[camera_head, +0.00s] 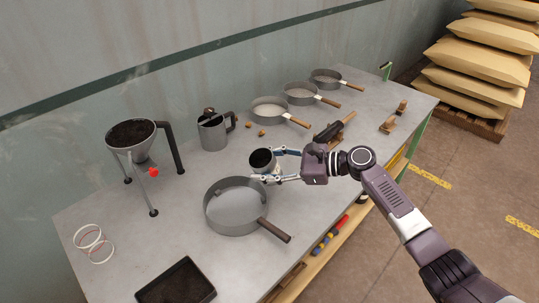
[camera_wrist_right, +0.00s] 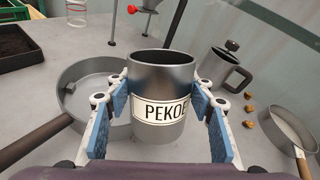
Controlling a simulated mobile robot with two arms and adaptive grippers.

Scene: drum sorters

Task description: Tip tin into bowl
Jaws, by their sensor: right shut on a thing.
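A grey metal tin (camera_head: 262,159) with a white PEKOE label and a dark open top is between the fingers of my right gripper (camera_head: 267,166). In the right wrist view, the fingers hold the tin (camera_wrist_right: 160,72) from both sides, and it looks upright. I cannot tell whether its base touches the table. A wide round grey pan-like bowl (camera_head: 232,215) with a dark wooden handle sits just left of and nearer than the tin. It also shows in the right wrist view (camera_wrist_right: 90,75), at the left. A small block-like piece is at its inner wall. My left gripper is out of view.
A funnel hopper (camera_head: 135,140) on legs with a red knob stands left on the table (camera_head: 125,225). Behind are a grey jug (camera_head: 213,134) and several handled pans (camera_head: 268,112).

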